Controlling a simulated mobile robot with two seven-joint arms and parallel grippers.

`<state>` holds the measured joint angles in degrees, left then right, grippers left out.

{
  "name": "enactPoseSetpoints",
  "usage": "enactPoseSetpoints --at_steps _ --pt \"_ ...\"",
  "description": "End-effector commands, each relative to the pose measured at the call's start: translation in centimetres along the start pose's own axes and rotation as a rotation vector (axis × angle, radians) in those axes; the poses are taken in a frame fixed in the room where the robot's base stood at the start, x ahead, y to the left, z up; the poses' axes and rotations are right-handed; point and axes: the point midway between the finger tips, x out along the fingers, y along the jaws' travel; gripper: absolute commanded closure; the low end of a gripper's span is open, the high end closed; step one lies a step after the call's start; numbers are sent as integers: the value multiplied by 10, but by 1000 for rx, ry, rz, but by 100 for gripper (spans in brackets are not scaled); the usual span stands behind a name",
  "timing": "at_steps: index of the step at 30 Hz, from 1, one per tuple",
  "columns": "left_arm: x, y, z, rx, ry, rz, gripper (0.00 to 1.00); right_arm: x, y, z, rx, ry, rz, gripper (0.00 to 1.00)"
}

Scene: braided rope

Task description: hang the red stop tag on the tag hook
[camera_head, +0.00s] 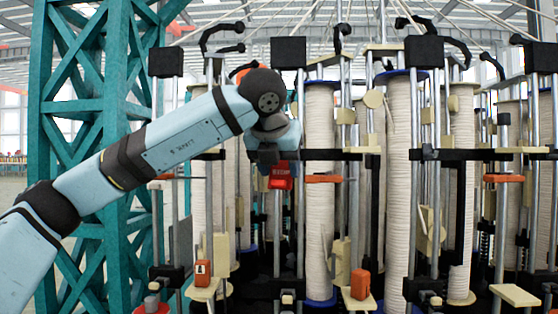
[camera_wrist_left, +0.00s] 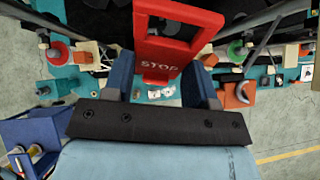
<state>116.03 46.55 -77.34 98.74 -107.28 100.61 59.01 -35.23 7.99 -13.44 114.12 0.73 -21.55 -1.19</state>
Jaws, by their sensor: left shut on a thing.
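The red stop tag (camera_wrist_left: 160,66) is held between the two blue fingers of my left gripper (camera_wrist_left: 158,76) in the left wrist view. Its STOP lettering faces that camera, and its rectangular opening lies beyond the fingertips. In the head view my left gripper (camera_head: 279,164) is in front of the rope machine, left of the middle, with the red tag (camera_head: 281,178) below it. My left arm hides part of the machine behind it. I cannot tell which part is the tag hook. My right gripper is not in view.
Tall white rope spools (camera_head: 398,180) and metal posts stand close around my gripper. Orange blocks (camera_head: 360,284) sit on small ledges low on the machine. An orange bar (camera_head: 324,179) is just right of the tag. A teal lattice column (camera_head: 95,120) stands at the left.

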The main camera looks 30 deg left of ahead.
Motion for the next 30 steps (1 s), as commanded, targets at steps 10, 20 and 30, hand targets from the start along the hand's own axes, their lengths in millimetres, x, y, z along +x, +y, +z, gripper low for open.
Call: enactPoseSetpoints --at_steps 10,20,30 --pt "14 5 15 -2 1 1 70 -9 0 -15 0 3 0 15" --pt "28 9 29 -2 2 1 70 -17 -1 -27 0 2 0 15" --pt "45 13 40 -2 1 1 70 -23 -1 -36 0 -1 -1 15"
